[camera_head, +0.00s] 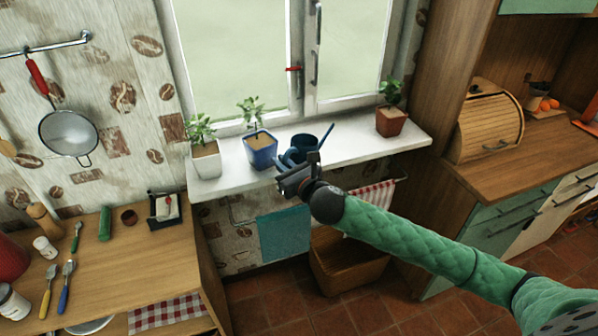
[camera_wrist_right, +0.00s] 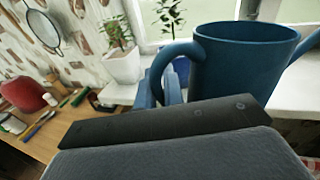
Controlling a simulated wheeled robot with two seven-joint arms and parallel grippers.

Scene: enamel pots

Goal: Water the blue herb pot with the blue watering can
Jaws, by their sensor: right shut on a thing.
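The blue herb pot (camera_head: 261,150) stands upright on the white windowsill with a small green plant in it, between a white pot and the can. The blue watering can (camera_head: 305,143) is just right of it, near the sill's front, with its spout pointing up to the right. My right gripper (camera_head: 292,168) is at the can's near left side and shut on its handle. In the right wrist view the can (camera_wrist_right: 240,65) looms large and upright, and its curved handle (camera_wrist_right: 168,62) runs down to the jaws. The fingertips are partly hidden. My left gripper is not in view.
A white pot (camera_head: 206,162) with a plant stands at the sill's left, and a terracotta pot (camera_head: 390,122) at its right. The window (camera_head: 240,60) rises behind. A wooden counter (camera_head: 140,262) with utensils is at the left. A wooden crate (camera_head: 345,268) stands below the sill.

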